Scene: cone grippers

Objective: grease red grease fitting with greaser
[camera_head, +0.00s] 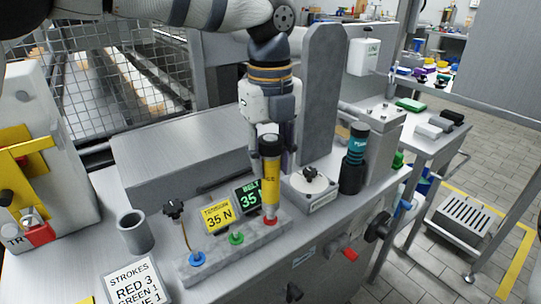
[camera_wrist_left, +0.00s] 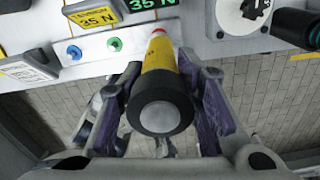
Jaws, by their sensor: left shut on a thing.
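My left gripper (camera_head: 272,160) is shut on the greaser (camera_head: 270,178), a yellow tube with a black cap. The greaser is upright, its tip down at the red grease fitting (camera_head: 270,221) on the right end of the grey block. I cannot tell for sure whether the tip touches it. In the left wrist view the greaser (camera_wrist_left: 160,80) lies between the purple-padded fingers (camera_wrist_left: 163,100), and its tip hides most of the red fitting. The green fitting (camera_head: 236,238) and blue fitting (camera_head: 197,259) are on the same block. My right gripper is not in view.
A sign (camera_head: 131,284) reads strokes red 3, green 1. Yellow (camera_head: 217,215) and dark (camera_head: 248,197) 35 N displays stand behind the fittings. A grey cup (camera_head: 135,232) is at left. A white box with a black knob (camera_head: 310,190) and a dark teal-topped bottle (camera_head: 354,160) stand close right of the greaser.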

